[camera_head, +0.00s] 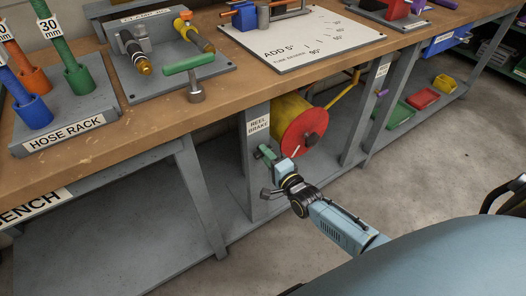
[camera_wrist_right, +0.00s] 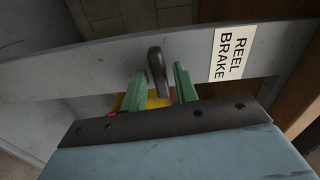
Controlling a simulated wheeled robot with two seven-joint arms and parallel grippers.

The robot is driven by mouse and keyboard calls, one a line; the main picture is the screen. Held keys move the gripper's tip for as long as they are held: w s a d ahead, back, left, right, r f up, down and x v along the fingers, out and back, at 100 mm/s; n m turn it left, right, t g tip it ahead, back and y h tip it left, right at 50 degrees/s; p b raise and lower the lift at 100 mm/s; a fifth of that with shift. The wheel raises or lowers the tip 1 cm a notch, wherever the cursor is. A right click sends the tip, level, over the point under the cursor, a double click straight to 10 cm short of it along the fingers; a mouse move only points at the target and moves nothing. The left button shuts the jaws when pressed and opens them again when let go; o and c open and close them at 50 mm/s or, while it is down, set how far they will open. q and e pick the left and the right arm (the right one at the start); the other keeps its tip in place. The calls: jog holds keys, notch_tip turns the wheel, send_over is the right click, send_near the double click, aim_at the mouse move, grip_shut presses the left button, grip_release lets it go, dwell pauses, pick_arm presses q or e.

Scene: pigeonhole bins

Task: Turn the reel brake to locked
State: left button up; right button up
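The REEL BRAKE label (camera_head: 258,124) is on a grey bench post; it also shows in the right wrist view (camera_wrist_right: 232,55). The brake lever (camera_wrist_right: 157,72) is a dark grey rounded handle standing out from the post. My right gripper (camera_head: 265,155) is at the post, just below the label. In the right wrist view its green fingers (camera_wrist_right: 158,78) stand apart, one on each side of the lever, with narrow gaps visible. I cannot tell the lever's set position; in the head view the gripper hides it. My left gripper is not in view.
The red and yellow reel (camera_head: 302,128) sits just right of the post under the bench. The wooden bench top (camera_head: 130,130) overhangs the gripper. Lower shelf space (camera_head: 225,225) is clear.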

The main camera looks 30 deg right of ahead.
jog(key=s+p, duration=0.3)
jog(key=s, duration=0.3)
jog(key=shift+d, duration=0.2)
